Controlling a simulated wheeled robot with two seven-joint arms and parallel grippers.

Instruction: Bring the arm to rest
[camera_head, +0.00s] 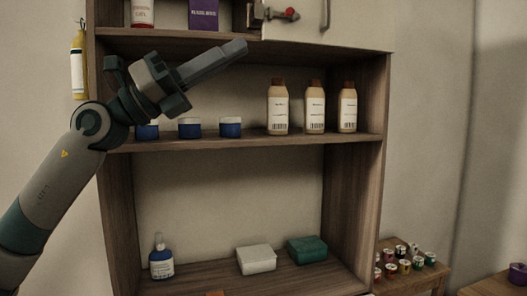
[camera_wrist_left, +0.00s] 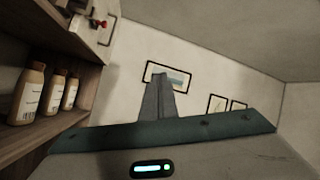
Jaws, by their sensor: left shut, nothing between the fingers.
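My left arm comes in from the left of the head view, raised in front of the wooden shelf unit (camera_head: 115,215). My left gripper (camera_head: 238,47) points up and to the right, at the height of the upper shelf, and is shut and empty. In the left wrist view its fingers (camera_wrist_left: 157,98) lie together, with only wall and framed pictures beyond them. My right gripper is in neither view.
Below are a blue bottle (camera_head: 161,260), a white box (camera_head: 256,259) and a green box (camera_head: 307,250). A side table (camera_head: 425,280) with small cans stands at right.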

